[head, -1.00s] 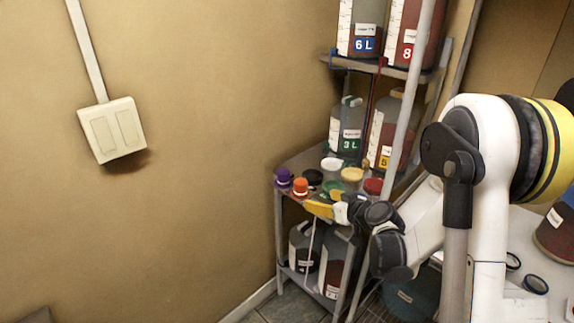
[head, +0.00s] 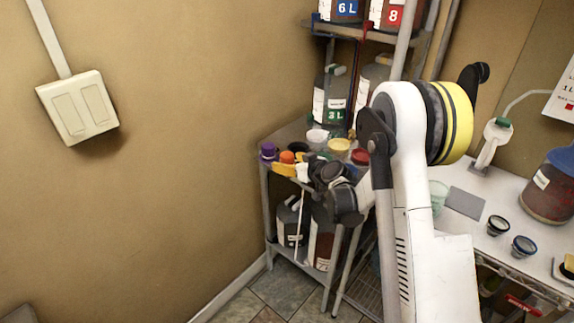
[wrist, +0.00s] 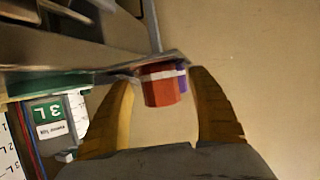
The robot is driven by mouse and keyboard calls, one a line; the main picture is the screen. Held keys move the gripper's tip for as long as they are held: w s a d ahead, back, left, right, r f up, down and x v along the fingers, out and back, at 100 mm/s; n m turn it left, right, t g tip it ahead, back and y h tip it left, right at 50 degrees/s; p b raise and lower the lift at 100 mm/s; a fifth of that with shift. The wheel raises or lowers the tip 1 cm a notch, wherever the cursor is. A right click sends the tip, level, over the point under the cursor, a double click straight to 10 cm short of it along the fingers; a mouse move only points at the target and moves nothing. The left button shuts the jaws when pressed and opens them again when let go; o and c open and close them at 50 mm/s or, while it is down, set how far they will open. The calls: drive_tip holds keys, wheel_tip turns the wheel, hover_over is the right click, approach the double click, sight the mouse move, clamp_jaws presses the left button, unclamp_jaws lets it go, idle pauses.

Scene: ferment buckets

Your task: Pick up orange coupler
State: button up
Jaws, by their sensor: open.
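The orange coupler (head: 287,157) stands on the middle shelf of the metal rack, near its front left corner. In the wrist view the orange coupler (wrist: 162,86) shows a pale band and lies between the two fingers, toward their tips. My gripper (head: 283,168) has yellow fingers and is at the shelf edge, right at the coupler. In the wrist view my gripper (wrist: 160,85) is open, with a finger on each side of the coupler and visible gaps. A purple coupler (head: 268,151) stands just left of the orange one and is partly hidden behind it in the wrist view.
The rack's middle shelf (head: 283,135) also holds a white lid (head: 317,135), a yellow lid (head: 339,145) and a red lid (head: 360,156). A 3 L bucket (head: 332,98) stands behind them. The wall is left of the rack. A white table (head: 470,238) is at the right.

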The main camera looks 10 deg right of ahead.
drive_tip(key=shift+w+a+f, duration=0.15)
drive_tip(key=shift+w, duration=0.2)
drive_tip(key=c, duration=1.4)
